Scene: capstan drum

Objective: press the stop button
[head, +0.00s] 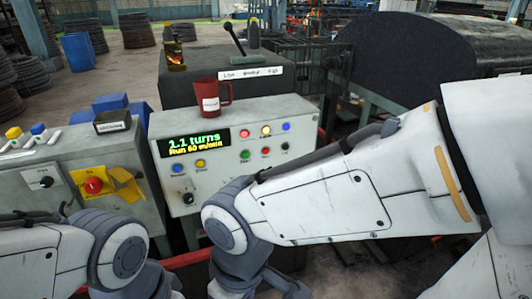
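The grey control box has a sloped front panel (225,180) with a lit display (194,143) reading "1.1 turns" and "Run 60 m/min". To the right of the display is a lower row with a green button (245,154), a red button (266,151) and a black one (285,147). Their small labels are too small to read, so I cannot tell for certain which is stop. My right arm crosses in front of the panel's lower right. My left arm is at the lower left. Neither gripper shows in the head view.
A red mug (211,97) stands on top of the control box. To the left, a yellow-plated red knob (93,185) sits on another grey cabinet. A large dark drum (415,60) is at the back right. A lever (235,42) stands on the dark block behind.

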